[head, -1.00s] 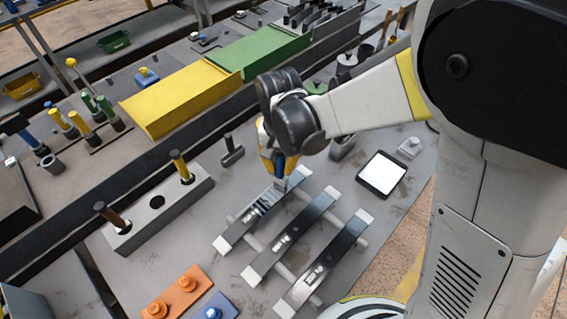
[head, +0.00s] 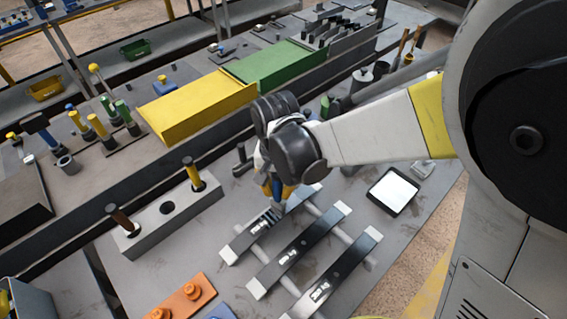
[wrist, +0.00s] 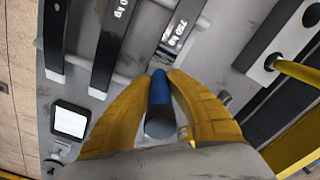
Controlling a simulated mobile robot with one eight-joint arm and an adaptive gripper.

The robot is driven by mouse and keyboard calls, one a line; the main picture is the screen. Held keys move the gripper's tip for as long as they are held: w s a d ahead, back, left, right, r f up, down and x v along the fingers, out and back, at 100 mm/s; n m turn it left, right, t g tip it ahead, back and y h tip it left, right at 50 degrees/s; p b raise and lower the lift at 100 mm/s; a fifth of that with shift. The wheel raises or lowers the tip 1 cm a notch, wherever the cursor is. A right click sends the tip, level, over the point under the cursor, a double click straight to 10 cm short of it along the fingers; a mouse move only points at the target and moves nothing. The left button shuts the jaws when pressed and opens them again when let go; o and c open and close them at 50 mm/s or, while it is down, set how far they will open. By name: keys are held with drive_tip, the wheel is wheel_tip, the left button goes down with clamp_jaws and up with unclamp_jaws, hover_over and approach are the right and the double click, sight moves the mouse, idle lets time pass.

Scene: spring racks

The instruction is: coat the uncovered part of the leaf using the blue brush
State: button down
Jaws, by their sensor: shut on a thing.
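Three dark leaves with pale ends lie side by side across a rack on the bench. The left leaf (head: 245,236) has a white label and a lighter grey patch near the brush. It also shows in the wrist view (wrist: 184,22), with a bare-looking light patch ahead of the brush. My gripper (wrist: 160,76) is shut on the blue brush (wrist: 160,95), with yellow fingers on both sides of its handle. In the head view, my gripper (head: 277,189) is over the upper half of the left leaf. The brush tip is hidden, so I cannot tell whether it touches.
The middle leaf (head: 310,237) and right leaf (head: 345,264) lie close by on the right. A grey block (head: 150,228) with upright handled tools stands left. A white-topped tray (head: 393,191) is right of the rack. An orange block (head: 185,303) is at the front.

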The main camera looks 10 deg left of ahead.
sight(276, 175)
drive_tip(key=shift+w+a+r+p, duration=0.1)
drive_tip(key=shift+r+p, duration=1.05)
drive_tip(key=shift+r, duration=0.3)
drive_tip(key=shift+w+a+r+p, duration=0.1)
drive_tip(key=shift+r+p, duration=1)
drive_tip(key=shift+r, duration=0.35)
drive_tip(key=shift+r+p, duration=0.95)
drive_tip(key=shift+r, duration=0.6)
